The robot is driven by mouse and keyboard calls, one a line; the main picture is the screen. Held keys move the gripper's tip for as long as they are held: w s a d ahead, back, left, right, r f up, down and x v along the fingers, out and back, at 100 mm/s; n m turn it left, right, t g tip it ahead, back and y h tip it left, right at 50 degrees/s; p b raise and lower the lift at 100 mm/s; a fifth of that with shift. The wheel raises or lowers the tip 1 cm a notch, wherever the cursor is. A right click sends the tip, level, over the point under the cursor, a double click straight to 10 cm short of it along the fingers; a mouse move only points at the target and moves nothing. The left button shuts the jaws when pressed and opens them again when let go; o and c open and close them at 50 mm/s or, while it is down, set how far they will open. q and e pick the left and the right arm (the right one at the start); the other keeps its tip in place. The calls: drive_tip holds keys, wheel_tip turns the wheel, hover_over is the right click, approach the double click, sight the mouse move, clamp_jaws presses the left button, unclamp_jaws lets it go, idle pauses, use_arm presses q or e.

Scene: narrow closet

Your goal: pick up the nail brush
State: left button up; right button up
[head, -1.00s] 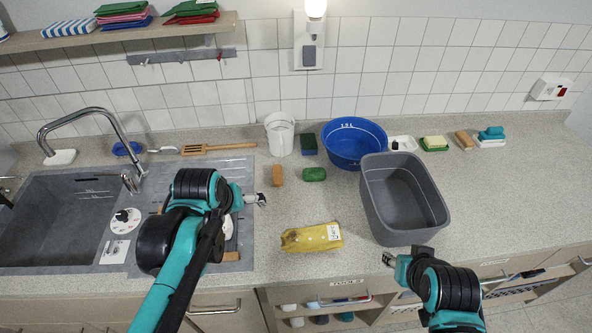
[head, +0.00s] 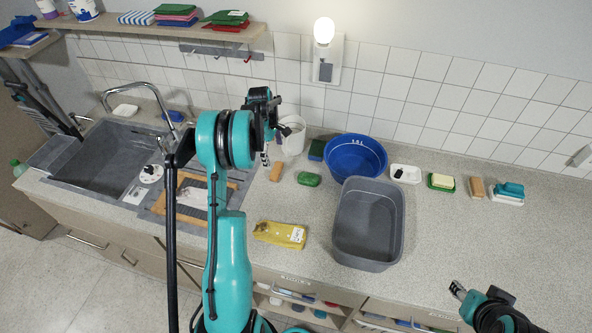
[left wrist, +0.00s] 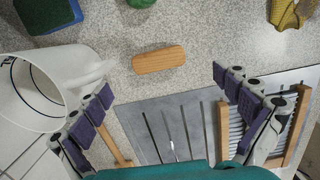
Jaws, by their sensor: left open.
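A small wooden block-shaped brush (head: 276,172), which looks like the nail brush, lies on the counter beside the white cup. It also shows in the left wrist view (left wrist: 158,59), wooden back up, with its bristles hidden. My left gripper (head: 275,145) is above the counter by the cup. In the left wrist view my left gripper (left wrist: 163,88) is open and empty, and the brush lies beyond the gap between its fingertips, apart from them. My right gripper (head: 457,290) is low at the right, clear of the brush; its jaw opening is unclear.
The white cup (left wrist: 38,90) is close to one left finger. The drainboard (left wrist: 150,128) holds a wooden-framed washboard (left wrist: 224,128).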

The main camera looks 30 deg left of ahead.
sight(276, 169)
use_arm(q)
drive_tip(key=f, duration=0.8)
drive_tip(key=shift+w+a+f, duration=0.1)
drive_tip(key=shift+w+f, duration=0.25)
drive_tip(key=shift+r, duration=0.1)
drive_tip(key=c, duration=1.1)
